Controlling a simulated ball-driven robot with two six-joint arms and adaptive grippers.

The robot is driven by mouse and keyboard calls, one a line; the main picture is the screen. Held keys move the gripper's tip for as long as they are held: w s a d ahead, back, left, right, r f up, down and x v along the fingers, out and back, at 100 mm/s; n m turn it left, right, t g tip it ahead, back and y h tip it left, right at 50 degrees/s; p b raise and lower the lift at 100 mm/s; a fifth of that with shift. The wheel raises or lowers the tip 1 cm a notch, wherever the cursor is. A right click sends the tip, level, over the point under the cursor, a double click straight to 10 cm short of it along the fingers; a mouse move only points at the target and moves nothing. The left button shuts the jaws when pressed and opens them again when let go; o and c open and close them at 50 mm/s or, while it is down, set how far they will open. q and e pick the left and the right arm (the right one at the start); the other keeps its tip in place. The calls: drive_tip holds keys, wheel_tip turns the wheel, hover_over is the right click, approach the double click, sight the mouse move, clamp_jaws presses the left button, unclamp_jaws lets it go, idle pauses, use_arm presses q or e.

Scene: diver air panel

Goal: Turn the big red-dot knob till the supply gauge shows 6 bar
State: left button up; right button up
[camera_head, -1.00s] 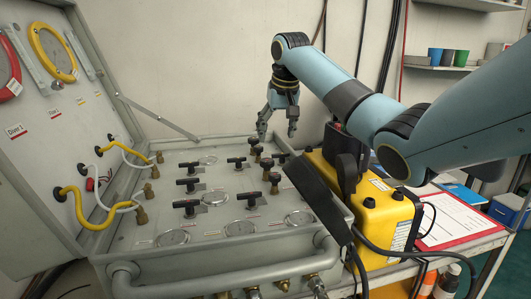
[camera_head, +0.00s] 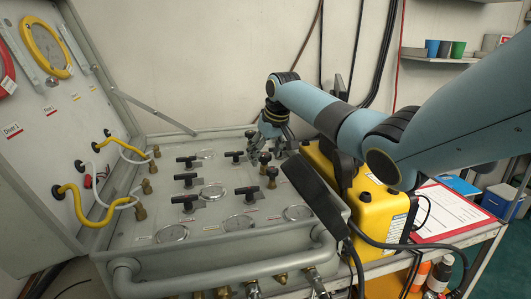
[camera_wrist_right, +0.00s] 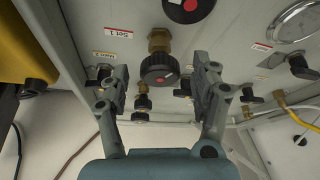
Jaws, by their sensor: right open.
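In the right wrist view, a black ribbed knob (camera_wrist_right: 157,72) with a small red dot on its face sits on a brass stem between the fingertips of my right gripper (camera_wrist_right: 160,77). The fingers are open, one on each side, with visible gaps to the knob. A second dark knob (camera_wrist_right: 190,7) with a red dot is cut off at the top edge; I cannot tell which is the big one. In the head view my right gripper (camera_head: 271,146) is low over the panel's far right corner. A round gauge (camera_wrist_right: 297,20) shows in the wrist view; its reading is too small to tell. My left gripper is out of view.
The grey panel (camera_head: 150,218) carries several black T-handles (camera_head: 187,181) and dial gauges (camera_head: 238,223). Dark knobs (camera_head: 272,173) stand near the gripper. A yellow case (camera_head: 380,213) stands close on the right. The open lid (camera_head: 35,160) with hoses rises on the left.

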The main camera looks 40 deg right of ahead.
drive_tip(key=shift+c, duration=0.5)
drive_tip(key=c, duration=1.1)
drive_tip(key=m+p, duration=0.2)
drive_tip(key=p, duration=0.1)
drive_tip(key=shift+a+r+m+h, duration=0.2)
drive_tip(key=shift+m+h, duration=0.1)
drive_tip(key=shift+h, duration=0.1)
drive_tip(key=shift+d+f+m+p, duration=0.1)
drive_tip(key=shift+f+m+p, duration=0.05)
drive_tip(key=shift+m+p, duration=0.15)
drive_tip(key=o, duration=1.2)
drive_tip(key=v, duration=1.2)
drive_tip(key=shift+w, duration=0.2)
